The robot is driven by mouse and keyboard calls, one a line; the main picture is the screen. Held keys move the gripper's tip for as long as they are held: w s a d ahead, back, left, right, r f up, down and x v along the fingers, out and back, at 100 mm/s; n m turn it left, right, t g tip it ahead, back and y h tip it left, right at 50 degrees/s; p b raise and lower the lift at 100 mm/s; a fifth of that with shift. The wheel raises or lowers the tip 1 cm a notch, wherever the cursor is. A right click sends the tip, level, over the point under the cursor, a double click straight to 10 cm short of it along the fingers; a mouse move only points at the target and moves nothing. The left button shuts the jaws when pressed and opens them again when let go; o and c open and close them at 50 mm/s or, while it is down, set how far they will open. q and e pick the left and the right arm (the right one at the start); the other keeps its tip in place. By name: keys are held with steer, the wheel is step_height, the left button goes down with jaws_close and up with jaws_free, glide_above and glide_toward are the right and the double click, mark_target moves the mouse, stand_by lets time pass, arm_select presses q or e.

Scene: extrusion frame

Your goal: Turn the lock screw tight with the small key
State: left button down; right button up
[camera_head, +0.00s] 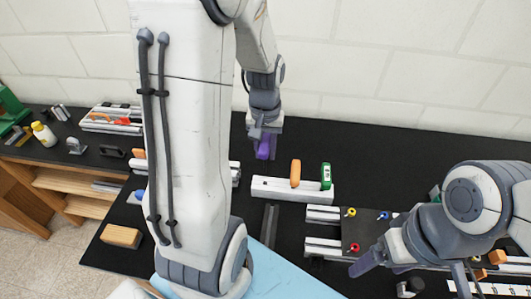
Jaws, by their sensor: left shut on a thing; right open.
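My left gripper (264,138) hangs over the black table behind a white holder. It is shut on a purple piece (263,149); the angle and small size hide whether this is the small key. The white holder (291,190) carries an upright orange handle (295,173) and an upright green one (326,176). My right gripper (364,264) is open, low at the right, near the front of the extrusion frame (322,215). The frame has small yellow (350,212), blue (384,215) and red (354,247) parts. I cannot tell which part is the lock screw.
An orange-brown block (121,236) lies at the table's front left. A yellow bottle (44,134) and a white tray of parts (112,118) stand further left. My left arm hides the middle-left of the table. The table behind the holder is mostly clear.

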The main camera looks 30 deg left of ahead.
mark_target(265, 141)
arm_select(q)
steer(key=c, duration=1.3)
jaws_free()
steer(key=shift+c, duration=0.2)
jaws_close()
step_height(265, 141, up, 7)
steer(key=p, duration=0.6)
steer(key=shift+f, duration=0.3)
